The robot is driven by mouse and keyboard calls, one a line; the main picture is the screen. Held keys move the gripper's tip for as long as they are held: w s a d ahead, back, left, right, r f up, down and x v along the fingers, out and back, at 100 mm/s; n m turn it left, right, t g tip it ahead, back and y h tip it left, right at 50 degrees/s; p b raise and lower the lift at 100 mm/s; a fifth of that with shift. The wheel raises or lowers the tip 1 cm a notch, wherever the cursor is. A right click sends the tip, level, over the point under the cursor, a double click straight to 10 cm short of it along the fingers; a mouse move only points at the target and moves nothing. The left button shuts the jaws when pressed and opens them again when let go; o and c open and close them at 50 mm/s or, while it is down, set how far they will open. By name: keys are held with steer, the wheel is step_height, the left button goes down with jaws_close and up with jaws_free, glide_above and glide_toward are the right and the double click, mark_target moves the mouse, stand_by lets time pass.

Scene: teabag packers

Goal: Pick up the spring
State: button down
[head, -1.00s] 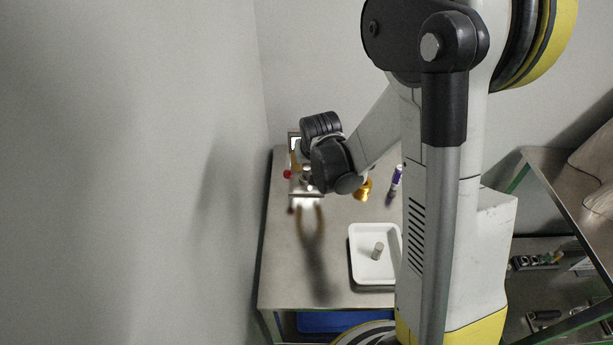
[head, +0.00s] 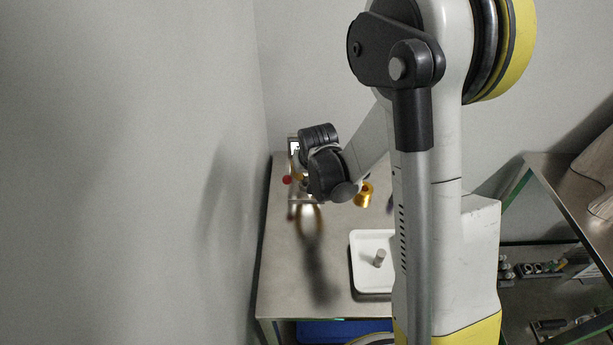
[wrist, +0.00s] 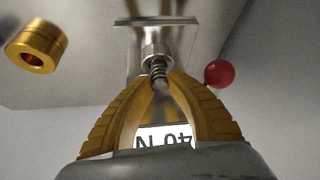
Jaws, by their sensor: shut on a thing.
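The spring (wrist: 158,74) is a small dark metal coil below a shiny round metal cap (wrist: 155,53) in the wrist view. My gripper (wrist: 160,82) has its two yellow fingers closed in on the coil from both sides, with their tips at it. Behind the spring is a metal plate, and a white label with dark characters (wrist: 163,137) shows between the fingers. In the head view my dark wrist hides the spring and most of the fingers at the back left of the table.
A hollow gold cylinder (wrist: 36,46) lies nearby. A white tray (head: 358,262) holds a small grey cylinder (head: 379,258) on the metal table (head: 280,285). A wall (head: 130,170) is close at left.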

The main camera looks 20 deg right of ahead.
step_height(320, 180, up, 5)
steer(key=p, duration=0.2)
steer(key=shift+s+d+f+p, duration=0.1)
steer(key=shift+p, duration=0.2)
steer(key=s+d+r+p, duration=0.3)
steer(key=s+d+r, duration=0.3)
steer(key=d, duration=0.3)
steer(key=shift+s+p, duration=0.35)
steer(key=shift+s, duration=0.1)
